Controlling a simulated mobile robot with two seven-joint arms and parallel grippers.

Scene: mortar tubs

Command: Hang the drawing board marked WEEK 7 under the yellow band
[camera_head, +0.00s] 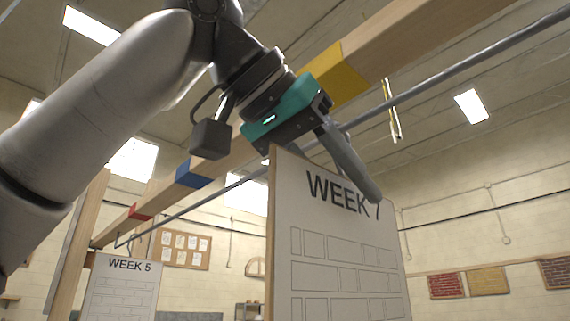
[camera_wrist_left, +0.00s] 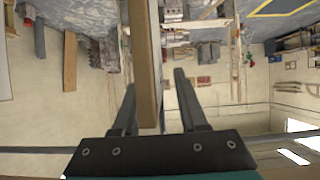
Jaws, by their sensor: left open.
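The WEEK 7 drawing board (camera_head: 335,245) is upright in the head view, with its top edge just below the grey rail. My left gripper (camera_head: 358,178) is at its top edge, one finger in front of the face and covering part of the "7". In the left wrist view, the board's wooden edge (camera_wrist_left: 146,65) stands between the open fingers (camera_wrist_left: 156,95), nearer the left one. The yellow band (camera_head: 338,76) is on the wooden beam above, just up and right of the gripper. A thin wire shows by the gripper; whether it meets the rail is hidden. My right gripper is not in view.
The grey rail (camera_head: 450,67) runs along below the wooden beam (camera_head: 405,38). The beam also carries a blue band (camera_head: 193,174) and a red band (camera_head: 141,212). A WEEK 5 board (camera_head: 122,290) hangs at the lower left. Space right of the WEEK 7 board looks clear.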

